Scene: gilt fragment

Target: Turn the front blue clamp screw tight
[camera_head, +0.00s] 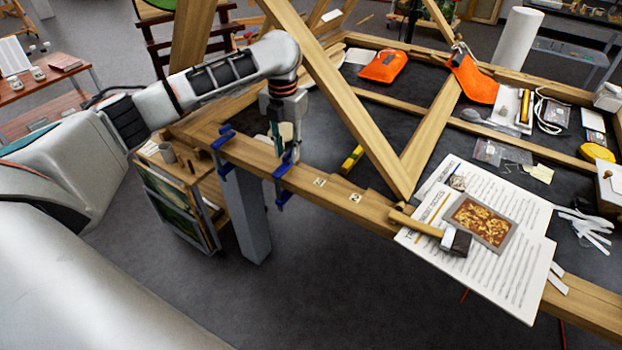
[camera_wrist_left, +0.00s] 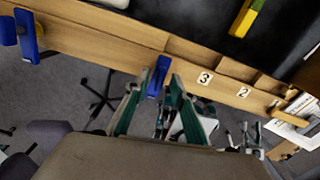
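A blue clamp (camera_head: 283,198) grips the front wooden beam (camera_head: 325,189); its lower part hangs below the beam. It also shows in the left wrist view (camera_wrist_left: 158,76). A second blue clamp (camera_head: 223,139) sits further left on the beam and shows at the left wrist view's upper left (camera_wrist_left: 27,37). My left gripper (camera_head: 285,148) points down at the first clamp in the head view. In the left wrist view its green fingers (camera_wrist_left: 156,88) are apart, on either side of the clamp's near end; I cannot tell whether they touch it. The clamp's screw is not clear. My right gripper is not in view.
Diagonal wooden beams (camera_head: 340,95) rise just right of my left gripper. A small cabinet (camera_head: 180,195) stands below the beam at left. Paper sheets (camera_head: 490,270) and a gilt panel (camera_head: 481,220) lie at right. The floor in front is clear.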

